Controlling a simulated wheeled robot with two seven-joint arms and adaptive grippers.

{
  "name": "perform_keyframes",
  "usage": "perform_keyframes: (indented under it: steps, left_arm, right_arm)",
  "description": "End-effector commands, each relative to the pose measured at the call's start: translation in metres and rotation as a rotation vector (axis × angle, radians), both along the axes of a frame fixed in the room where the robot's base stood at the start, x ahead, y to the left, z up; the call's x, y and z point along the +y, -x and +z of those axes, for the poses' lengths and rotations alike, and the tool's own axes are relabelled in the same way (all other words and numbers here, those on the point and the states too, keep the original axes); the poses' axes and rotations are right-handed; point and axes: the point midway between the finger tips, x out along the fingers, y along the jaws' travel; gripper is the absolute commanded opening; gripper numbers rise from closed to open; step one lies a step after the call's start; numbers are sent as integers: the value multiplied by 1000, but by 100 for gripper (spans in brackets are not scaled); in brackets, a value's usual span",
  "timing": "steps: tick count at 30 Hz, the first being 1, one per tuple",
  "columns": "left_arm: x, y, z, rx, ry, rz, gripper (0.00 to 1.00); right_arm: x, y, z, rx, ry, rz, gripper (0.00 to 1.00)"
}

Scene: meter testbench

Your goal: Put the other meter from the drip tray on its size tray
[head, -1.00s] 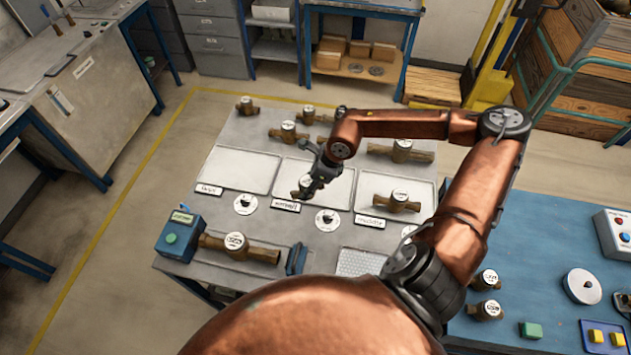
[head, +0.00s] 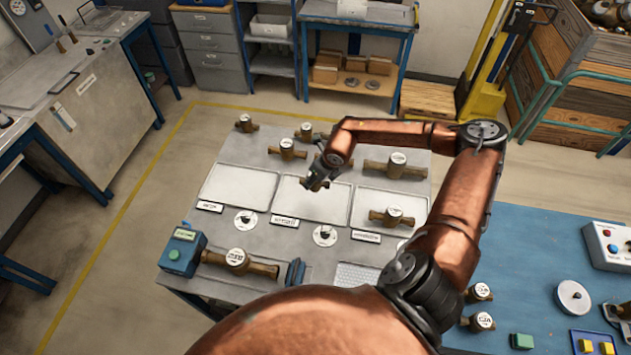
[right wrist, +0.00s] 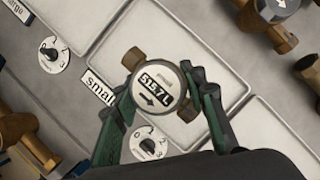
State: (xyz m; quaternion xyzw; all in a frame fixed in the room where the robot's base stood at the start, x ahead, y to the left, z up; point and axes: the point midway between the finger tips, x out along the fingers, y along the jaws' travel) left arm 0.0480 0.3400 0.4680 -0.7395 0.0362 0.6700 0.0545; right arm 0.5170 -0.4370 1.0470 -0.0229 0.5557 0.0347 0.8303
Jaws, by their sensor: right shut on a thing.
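My right gripper (right wrist: 166,98) is shut on a small brass meter (right wrist: 161,84) with a round white face reading about 515.7 L. The meter's brass ends show on both sides of the face. It is over the pale middle tray (right wrist: 95,28), whose label starts "Small" (right wrist: 98,90); I cannot tell whether it touches the tray. In the head view, my right gripper (head: 318,180) is over the back right part of the middle tray (head: 300,208), and the held meter is mostly hidden. My left gripper is out of view.
The left tray (head: 235,190) is empty. The right tray (head: 362,203) holds a brass meter (head: 392,216). Several meters stand behind the trays. A larger meter (head: 238,260) lies in front, beside a green-button box (head: 182,251). Dial discs (head: 325,236) lie before the trays.

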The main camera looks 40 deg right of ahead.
Motion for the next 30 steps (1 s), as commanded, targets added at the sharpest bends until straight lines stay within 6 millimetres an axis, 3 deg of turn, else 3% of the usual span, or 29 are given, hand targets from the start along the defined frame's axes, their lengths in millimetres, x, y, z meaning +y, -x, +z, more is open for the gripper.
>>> perform_keyframes:
  steps: [6, 10, 17, 23, 30]
  left_arm:
    - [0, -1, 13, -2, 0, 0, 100]
    - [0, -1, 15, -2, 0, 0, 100]
    - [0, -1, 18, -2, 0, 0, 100]
    - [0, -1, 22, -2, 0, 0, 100]
    - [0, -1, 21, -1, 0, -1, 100]
  right_arm:
    - [-21, -25, -36, 0, -2, -1, 0]
    - [-29, -33, -48, -2, -1, -1, 0]
    - [-35, -39, -61, -1, 0, 0, 0]
    - [-34, -39, -87, -1, -1, 0, 0]
    - [-35, -39, -90, -2, 0, 0, 0]
